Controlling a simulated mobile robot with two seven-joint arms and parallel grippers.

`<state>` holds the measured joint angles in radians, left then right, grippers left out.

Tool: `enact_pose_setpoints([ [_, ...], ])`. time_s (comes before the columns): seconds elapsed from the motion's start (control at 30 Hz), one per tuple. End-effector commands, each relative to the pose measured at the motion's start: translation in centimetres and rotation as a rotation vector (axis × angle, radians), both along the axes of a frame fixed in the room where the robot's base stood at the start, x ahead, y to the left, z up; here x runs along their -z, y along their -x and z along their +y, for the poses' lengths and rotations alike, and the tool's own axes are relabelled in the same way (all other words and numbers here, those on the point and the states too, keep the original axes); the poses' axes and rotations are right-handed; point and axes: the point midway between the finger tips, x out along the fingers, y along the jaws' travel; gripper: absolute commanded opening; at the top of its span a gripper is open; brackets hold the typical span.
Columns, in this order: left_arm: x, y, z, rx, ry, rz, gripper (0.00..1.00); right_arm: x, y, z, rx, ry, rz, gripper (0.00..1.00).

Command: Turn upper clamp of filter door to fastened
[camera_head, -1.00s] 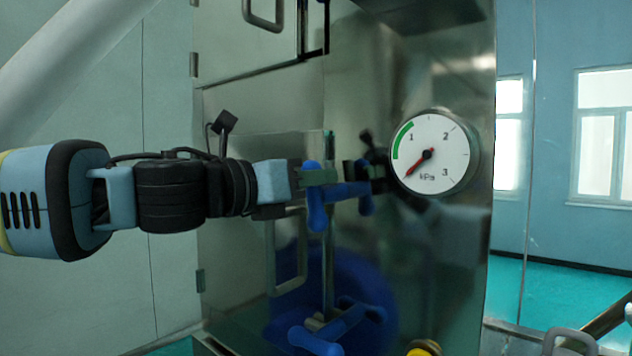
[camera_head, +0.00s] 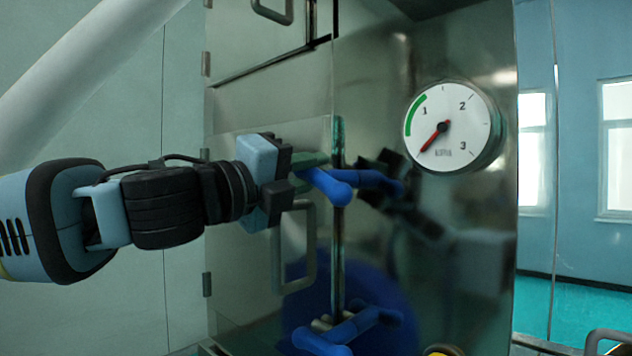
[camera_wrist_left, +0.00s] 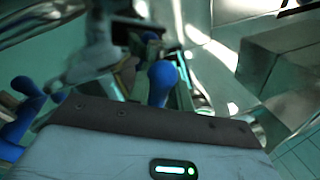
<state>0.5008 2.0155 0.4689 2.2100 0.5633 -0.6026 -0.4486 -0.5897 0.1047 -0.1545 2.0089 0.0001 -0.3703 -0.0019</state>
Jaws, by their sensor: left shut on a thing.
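The upper clamp of the filter door has a blue handle (camera_head: 334,187) with a rounded end, tilted down to the right by the door's vertical edge. My left gripper (camera_head: 297,172) reaches in from the left, rolled over, shut on the handle's upper left end. The fingers partly hide the grip. In the left wrist view the blue rounded handle end (camera_wrist_left: 161,82) stands just beyond the gripper body, and the fingertips are hard to make out. The filter door (camera_head: 245,255) is a shiny metal panel that looks shut. My right gripper is not in view.
A lower clamp with blue handle (camera_head: 325,341) sits below on the same edge. A grey door handle (camera_head: 311,250) is close under my left gripper. A round pressure gauge (camera_head: 447,127) is on the panel at right. The shiny panel mirrors the arm and clamps.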

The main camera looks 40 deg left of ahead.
Motion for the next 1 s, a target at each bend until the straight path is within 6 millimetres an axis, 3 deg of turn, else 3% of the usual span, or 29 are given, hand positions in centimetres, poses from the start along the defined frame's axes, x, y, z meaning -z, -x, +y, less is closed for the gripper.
enact_pose_setpoints([
  [0.2, 0.9, -0.1, 0.1, 0.001, 0.189, 0.018, 0.0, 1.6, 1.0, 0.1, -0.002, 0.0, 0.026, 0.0],
  [0.5, 1.2, -0.1, 0.2, 0.001, 0.383, 0.033, 0.0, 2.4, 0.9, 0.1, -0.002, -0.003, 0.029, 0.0],
  [1.0, 1.3, 0.0, 0.2, 0.001, 0.485, 0.041, 0.0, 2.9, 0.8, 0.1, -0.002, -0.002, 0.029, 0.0],
])
